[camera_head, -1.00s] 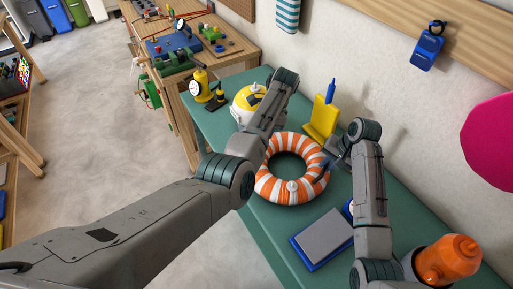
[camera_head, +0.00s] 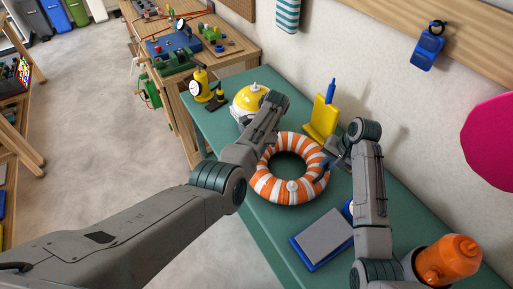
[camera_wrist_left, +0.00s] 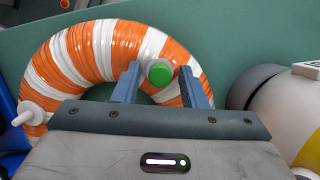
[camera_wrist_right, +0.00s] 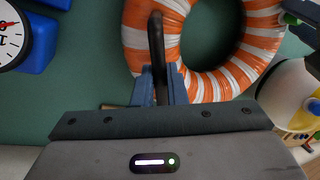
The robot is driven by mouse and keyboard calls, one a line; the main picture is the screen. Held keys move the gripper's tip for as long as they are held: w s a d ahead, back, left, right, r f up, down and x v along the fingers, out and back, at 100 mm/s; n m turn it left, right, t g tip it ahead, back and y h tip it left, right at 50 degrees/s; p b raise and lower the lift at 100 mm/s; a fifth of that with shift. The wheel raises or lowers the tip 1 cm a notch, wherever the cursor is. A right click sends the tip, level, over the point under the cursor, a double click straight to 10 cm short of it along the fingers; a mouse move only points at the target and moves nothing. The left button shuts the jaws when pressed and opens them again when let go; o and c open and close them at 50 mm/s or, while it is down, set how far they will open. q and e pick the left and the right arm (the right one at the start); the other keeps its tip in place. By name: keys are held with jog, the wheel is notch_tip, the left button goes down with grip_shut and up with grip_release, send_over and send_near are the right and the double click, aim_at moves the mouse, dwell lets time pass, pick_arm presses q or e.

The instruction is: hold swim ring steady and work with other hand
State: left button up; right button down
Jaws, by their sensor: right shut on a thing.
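The orange-and-white swim ring (camera_head: 290,195) lies flat on the green tabletop. It also shows in the left wrist view (camera_wrist_left: 75,55) and the right wrist view (camera_wrist_right: 205,85). Narrow gaps show beside the cap. In the head view my left wrist hides these fingertips.
A yellow-and-white domed thing (camera_head: 248,98) stands just beyond the ring, close to my left wrist. A yellow stand with a blue top (camera_head: 322,118) is near the wall. A blue-and-grey pad (camera_head: 325,238) lies in front. A yellow gauge (camera_head: 199,86) stands at the far end.

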pick_arm(q)
grip_shut()
jog(key=shift+r, duration=0.7)
jog(key=shift+o, duration=1.1)
grip_release()
jog(key=shift+r, duration=0.1)
jog(key=shift+r, duration=3.45)
